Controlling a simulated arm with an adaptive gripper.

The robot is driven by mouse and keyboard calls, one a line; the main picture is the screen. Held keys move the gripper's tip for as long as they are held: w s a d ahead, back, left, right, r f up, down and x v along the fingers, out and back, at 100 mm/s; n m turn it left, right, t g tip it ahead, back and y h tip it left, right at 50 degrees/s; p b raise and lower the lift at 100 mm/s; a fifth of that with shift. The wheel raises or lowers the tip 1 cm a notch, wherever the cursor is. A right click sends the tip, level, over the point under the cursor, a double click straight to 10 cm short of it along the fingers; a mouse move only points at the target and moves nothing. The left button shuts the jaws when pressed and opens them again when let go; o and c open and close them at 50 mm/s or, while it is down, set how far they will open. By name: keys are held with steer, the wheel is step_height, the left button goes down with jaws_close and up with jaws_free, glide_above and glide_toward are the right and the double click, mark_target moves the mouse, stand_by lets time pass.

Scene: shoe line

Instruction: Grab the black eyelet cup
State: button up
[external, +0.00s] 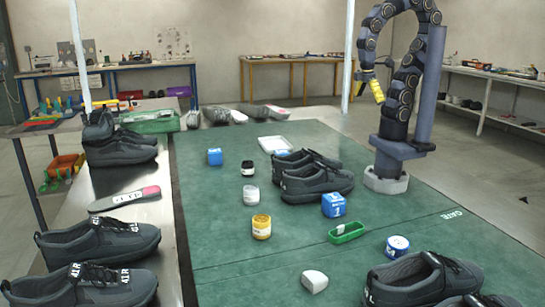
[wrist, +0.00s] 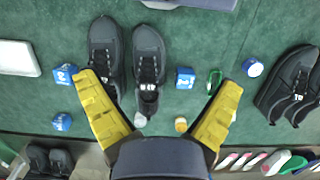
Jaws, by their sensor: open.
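A small black cup (external: 247,168) with a pale band stands upright on the green table, left of the pair of dark shoes (external: 315,178). A white jar (external: 250,194) and an amber jar (external: 261,228) stand nearer the camera in the same row. My gripper (external: 377,88) is raised high above the far right of the table, well away from the cup.
Blue boxes (external: 334,205) (external: 214,157), a green tray (external: 346,233), a blue-and-white round tin (external: 397,246) and a white block (external: 314,281) stand around the table. A white tray (external: 276,144) lies at the back. More shoes (external: 425,279) fill the front right. The table's middle front is mostly clear.

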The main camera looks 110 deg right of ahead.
steer(key=shift+w, duration=0.1)
steer(key=w+d+n, duration=0.3)
steer(key=w+n, duration=0.2)
steer(key=w, duration=0.8)
steer(key=n+t, duration=0.2)
steer(key=n, duration=0.9)
glide_above(247, 162)
steer(key=f, duration=2.1)
steer(key=shift+s+a, duration=0.25)
steer(key=shift+s, duration=0.05)
steer(key=shift+d+f, duration=0.2)
steer(key=shift+f, duration=0.05)
steer(key=f, duration=0.7)
steer(key=shift+w+f, duration=0.25)
steer(key=shift+f, duration=0.05)
steer(key=c, duration=1.2)
